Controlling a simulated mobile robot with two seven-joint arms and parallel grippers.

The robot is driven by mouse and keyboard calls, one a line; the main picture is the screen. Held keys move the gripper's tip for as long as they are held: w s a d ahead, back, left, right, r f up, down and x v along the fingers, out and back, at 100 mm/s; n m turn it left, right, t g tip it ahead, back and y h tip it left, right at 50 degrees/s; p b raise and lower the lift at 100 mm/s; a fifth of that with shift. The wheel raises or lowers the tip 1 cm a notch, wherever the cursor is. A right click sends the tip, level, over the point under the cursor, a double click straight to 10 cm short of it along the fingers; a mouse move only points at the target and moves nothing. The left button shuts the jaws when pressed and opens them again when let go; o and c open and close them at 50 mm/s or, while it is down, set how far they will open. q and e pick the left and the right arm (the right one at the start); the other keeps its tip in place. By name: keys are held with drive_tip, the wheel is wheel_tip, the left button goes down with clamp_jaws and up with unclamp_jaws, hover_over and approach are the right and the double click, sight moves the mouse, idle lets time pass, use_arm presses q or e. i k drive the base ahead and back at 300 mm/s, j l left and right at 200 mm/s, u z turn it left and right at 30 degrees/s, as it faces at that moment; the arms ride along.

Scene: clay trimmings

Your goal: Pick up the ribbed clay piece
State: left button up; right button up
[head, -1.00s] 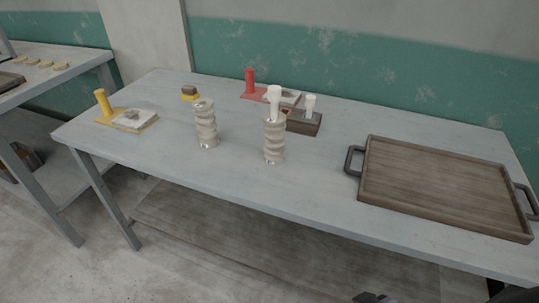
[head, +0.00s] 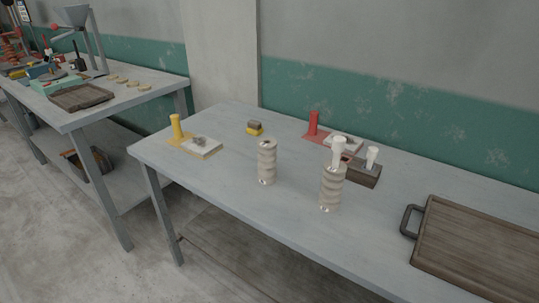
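Two pale, ribbed, column-like pieces stand upright on the grey table. The left ribbed piece (head: 267,163) is near the table's middle. The right ribbed piece (head: 331,188) stands closer to the front edge, and a white knob-topped piece (head: 339,152) shows at its top; I cannot tell whether it rests on it or stands behind. A grey lump (head: 200,142) lies on a white slab beside a yellow upright handle (head: 176,127). Whether any of the smaller lumps is ribbed is too small to tell. Neither of my grippers is in view.
A red-handled tool (head: 313,124) and a dark block (head: 365,175) with a white peg sit behind. A small yellow-based block (head: 254,128) is at the back. A wooden tray (head: 475,245) fills the right. Another bench (head: 140,99) stands left, with floor between.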

sight(267, 149)
drive_tip(key=k+l+z, duration=0.1)
drive_tip(key=l+z, duration=0.25)
drive_tip(key=z, duration=0.15)
drive_tip(key=l+z, duration=0.45)
drive_tip(key=k+j, duration=0.05)
